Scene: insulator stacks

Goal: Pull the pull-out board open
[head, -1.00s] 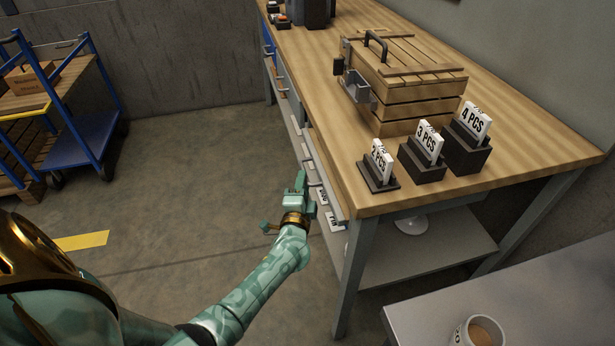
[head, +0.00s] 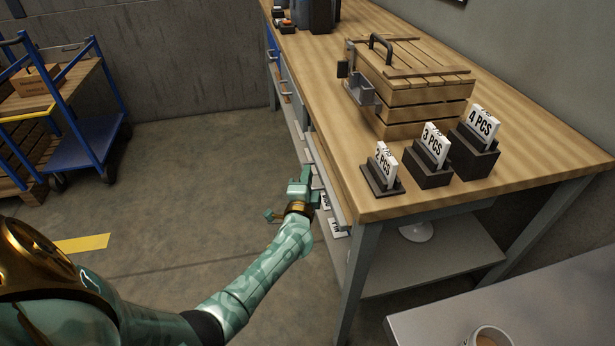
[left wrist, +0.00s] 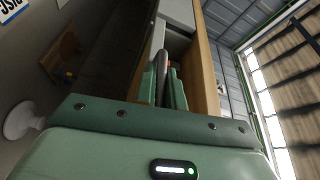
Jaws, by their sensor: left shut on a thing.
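The pull-out board (head: 333,196) is a grey strip under the front edge of the wooden workbench top. My left gripper (head: 304,176) is at this front edge, left of the bench in the head view, and partly hides the board. In the left wrist view, my left gripper's green fingers (left wrist: 163,88) are shut on a grey bar-like handle (left wrist: 164,65) between them. A grey front panel (left wrist: 178,12) shows beyond, beside the wooden edge. How far out the board stands is hard to tell. My right gripper is not in view.
The workbench top (head: 420,205) holds a wooden crate (head: 415,90) and black holders with number cards (head: 430,165). A blue trolley (head: 65,110) stands at the left. A grey table with a cup (head: 488,337) is at the lower right.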

